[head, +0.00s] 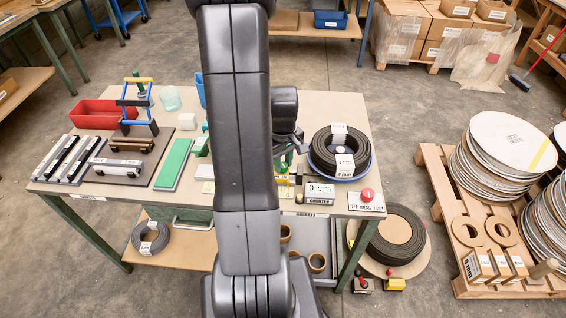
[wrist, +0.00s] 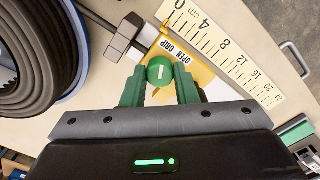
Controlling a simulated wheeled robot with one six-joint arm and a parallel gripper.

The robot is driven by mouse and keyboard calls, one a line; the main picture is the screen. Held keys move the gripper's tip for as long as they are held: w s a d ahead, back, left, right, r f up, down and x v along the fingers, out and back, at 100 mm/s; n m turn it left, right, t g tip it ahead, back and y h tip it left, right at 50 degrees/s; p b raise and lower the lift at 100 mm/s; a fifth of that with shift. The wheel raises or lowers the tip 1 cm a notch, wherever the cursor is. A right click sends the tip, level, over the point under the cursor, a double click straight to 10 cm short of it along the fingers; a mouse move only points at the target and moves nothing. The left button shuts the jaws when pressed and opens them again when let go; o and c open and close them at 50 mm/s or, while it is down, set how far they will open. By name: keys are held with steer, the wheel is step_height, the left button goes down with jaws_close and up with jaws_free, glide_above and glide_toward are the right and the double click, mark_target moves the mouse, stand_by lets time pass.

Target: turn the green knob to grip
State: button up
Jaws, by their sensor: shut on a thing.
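The green knob (wrist: 160,70) shows in the wrist view, a round ball with a short white mark on its face. My gripper (wrist: 160,86) has its two green fingers on either side of the knob and is shut on it. A yellow plate under the knob carries a white label (wrist: 174,50) reading "OPEN" and "GRIP". The white mark on the knob runs roughly up and down in the picture. In the head view my arm hides most of the knob, and only part of the gripper (head: 284,168) shows near the yellow plate.
A ruler scale (wrist: 222,50) runs beside the plate, and a dark metal block on a rod (wrist: 124,38) stands at its upper left. A coil of black strip (head: 340,150) lies right of the gripper. A counter (head: 320,189) and a red button (head: 367,195) sit at the front right.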

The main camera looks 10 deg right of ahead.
mark_target(283, 165)
steer(key=shift+n, duration=0.3)
steer(key=o, duration=0.7)
steer(key=shift+r, duration=0.15)
step_height(283, 165, up, 14)
steer(key=shift+f, duration=0.2)
stand_by(0.5)
step_height(283, 165, down, 14)
steer(key=shift+r, duration=0.1)
stand_by(0.4)
steer(key=shift+r, duration=0.1)
